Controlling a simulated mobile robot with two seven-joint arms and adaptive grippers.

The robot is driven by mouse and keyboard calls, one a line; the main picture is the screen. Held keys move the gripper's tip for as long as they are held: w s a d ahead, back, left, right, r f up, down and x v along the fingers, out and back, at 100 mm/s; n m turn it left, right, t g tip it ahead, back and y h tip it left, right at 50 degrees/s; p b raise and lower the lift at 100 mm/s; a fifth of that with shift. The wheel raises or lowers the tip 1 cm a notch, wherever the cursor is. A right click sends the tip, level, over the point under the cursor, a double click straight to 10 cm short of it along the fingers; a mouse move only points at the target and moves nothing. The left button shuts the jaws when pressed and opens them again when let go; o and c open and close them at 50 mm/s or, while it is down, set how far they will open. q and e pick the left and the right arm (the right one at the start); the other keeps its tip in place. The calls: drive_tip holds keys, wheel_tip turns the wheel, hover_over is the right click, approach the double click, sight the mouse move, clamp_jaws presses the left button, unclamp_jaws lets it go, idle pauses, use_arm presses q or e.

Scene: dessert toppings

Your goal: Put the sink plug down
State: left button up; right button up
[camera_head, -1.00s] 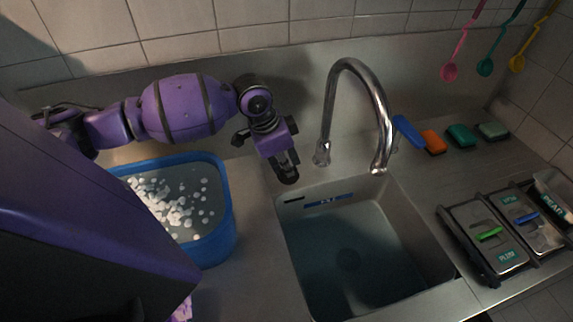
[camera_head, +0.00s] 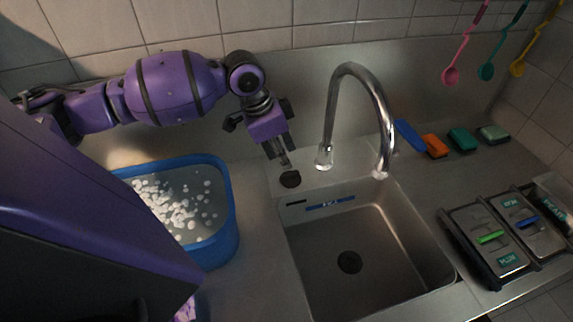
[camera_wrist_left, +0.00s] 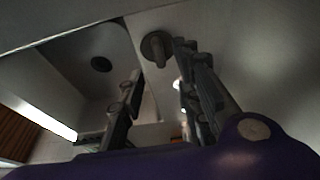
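The dark round sink plug (camera_head: 289,179) lies on the steel ledge behind the sink's back left corner. In the left wrist view the plug (camera_wrist_left: 151,46) shows as a disc with a short stem, just past the fingertips. My left gripper (camera_head: 283,163) is right above the plug in the head view. In the left wrist view its fingers (camera_wrist_left: 157,62) are spread apart, with nothing held between them. The sink (camera_head: 412,230) looks empty of water, and its dark drain hole (camera_head: 349,262) is uncovered. My right gripper is not in view.
The curved tap (camera_head: 331,105) stands close to the right of my left gripper. A blue tub (camera_head: 228,215) with white pieces in water is left of the sink. Coloured sponges (camera_head: 460,138) and lidded containers (camera_head: 490,238) are on the right.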

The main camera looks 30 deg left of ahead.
use_arm(q)
drive_tip(key=v, duration=0.6)
drive_tip(key=shift+f, duration=0.15)
idle(0.3)
